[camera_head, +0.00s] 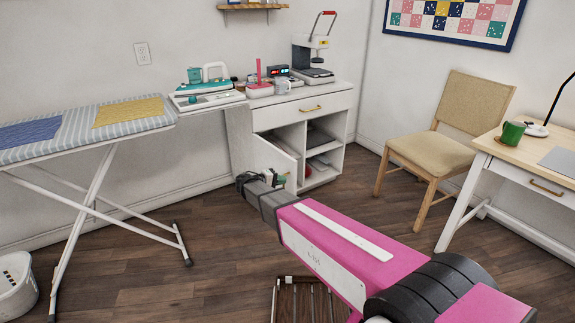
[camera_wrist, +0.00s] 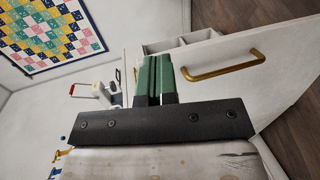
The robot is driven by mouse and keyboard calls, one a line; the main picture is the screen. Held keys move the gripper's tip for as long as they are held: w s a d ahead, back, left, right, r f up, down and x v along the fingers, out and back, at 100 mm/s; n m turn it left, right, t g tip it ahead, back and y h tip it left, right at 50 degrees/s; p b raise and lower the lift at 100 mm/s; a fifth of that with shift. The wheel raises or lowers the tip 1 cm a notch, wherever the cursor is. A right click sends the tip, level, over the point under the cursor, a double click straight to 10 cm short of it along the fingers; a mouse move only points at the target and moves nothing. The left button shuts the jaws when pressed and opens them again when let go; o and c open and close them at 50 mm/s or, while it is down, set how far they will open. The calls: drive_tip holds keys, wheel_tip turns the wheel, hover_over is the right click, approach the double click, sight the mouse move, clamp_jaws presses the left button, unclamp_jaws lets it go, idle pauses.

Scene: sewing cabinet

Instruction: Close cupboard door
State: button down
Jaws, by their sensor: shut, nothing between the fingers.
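The white cupboard (camera_head: 345,117) stands against the back wall. Its door (camera_head: 270,156) is at the lower left and stands open, with open shelves showing beside it. In the wrist view the white door panel (camera_wrist: 285,73) fills the right side and carries a brass bar handle (camera_wrist: 225,67). My gripper (camera_wrist: 152,58) has its green fingers together and empty, beside the handle and apart from it in the picture. In the head view the dark end of my gripper (camera_head: 256,182) is in front of the door's lower part. Whether it touches the door cannot be told.
A drawer with a brass handle (camera_head: 310,108) is shut above the shelves. A press (camera_head: 312,62) and other tools stand on the cupboard top. An ironing board (camera_head: 88,130) stands left, a chair (camera_head: 440,137) and desk (camera_head: 510,150) right. Wooden floor between is mostly clear.

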sight(292, 162)
drive_tip(key=w+a+r+n+t+h, duration=0.1)
drive_tip(key=w+a+r+t, duration=0.15)
drive_tip(key=a, duration=0.55)
drive_tip(key=shift+t, duration=0.35)
drive_tip(key=x, duration=1.2)
drive_tip(key=shift+d+f, duration=0.3)
drive_tip(key=shift+d, duration=0.1)
drive_tip(key=shift+w+d, duration=0.1)
drive_tip(key=shift+d, duration=0.1)
